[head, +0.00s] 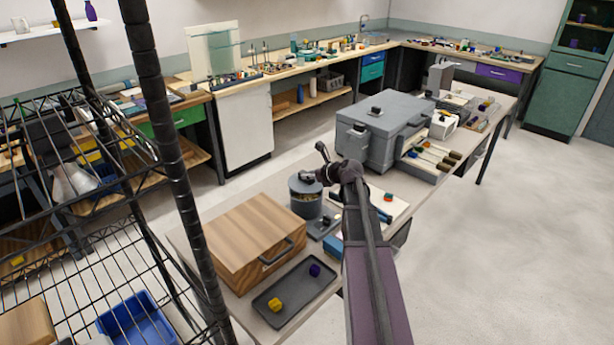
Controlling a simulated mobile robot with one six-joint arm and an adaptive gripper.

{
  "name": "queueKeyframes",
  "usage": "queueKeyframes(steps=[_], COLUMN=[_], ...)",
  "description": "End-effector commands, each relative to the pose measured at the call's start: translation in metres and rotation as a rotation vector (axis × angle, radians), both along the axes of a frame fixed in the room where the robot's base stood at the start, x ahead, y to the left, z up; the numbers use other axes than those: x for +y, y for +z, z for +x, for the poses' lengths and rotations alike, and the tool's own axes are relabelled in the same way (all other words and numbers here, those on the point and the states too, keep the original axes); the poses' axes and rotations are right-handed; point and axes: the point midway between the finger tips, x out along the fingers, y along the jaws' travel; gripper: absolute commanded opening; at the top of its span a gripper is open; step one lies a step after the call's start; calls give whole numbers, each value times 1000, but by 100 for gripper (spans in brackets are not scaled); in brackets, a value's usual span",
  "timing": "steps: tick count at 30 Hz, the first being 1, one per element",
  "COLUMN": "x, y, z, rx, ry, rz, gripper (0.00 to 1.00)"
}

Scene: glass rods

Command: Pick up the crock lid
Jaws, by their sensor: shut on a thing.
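The crock (307,207) is a grey cylinder on the near bench, left of my arm. The crock lid (301,186) is a dark grey disc over the crock's mouth. A tan strip shows between lid and crock, so the lid looks raised slightly above the rim, though this is small to see. My gripper (309,177) is at the top of the lid and shut on it. The fingertips and the lid's knob are too small to make out clearly.
A wooden box (238,240) with a handle and a dark tray (297,291) holding a yellow and a purple piece are in front. A large grey chest (381,140) stands behind the crock. A white board (386,205) lies right of it. A wire rack (90,250) is at left.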

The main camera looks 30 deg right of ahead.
Motion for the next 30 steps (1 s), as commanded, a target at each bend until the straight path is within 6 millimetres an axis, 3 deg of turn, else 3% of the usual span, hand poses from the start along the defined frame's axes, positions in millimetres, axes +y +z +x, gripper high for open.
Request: queueKeyframes(steps=[1, 6, 15, 21, 30], x=[-4, -18, -40, -49, -53], y=[1, 4, 10, 12, 13], z=[-18, -56, -113, -135, -147], rx=[1, 0, 0, 0, 1], ry=[-4, -5, -4, -4, -1], rz=[0, 1, 0, 0, -1], gripper=[0, 0, 0, 0, 0])
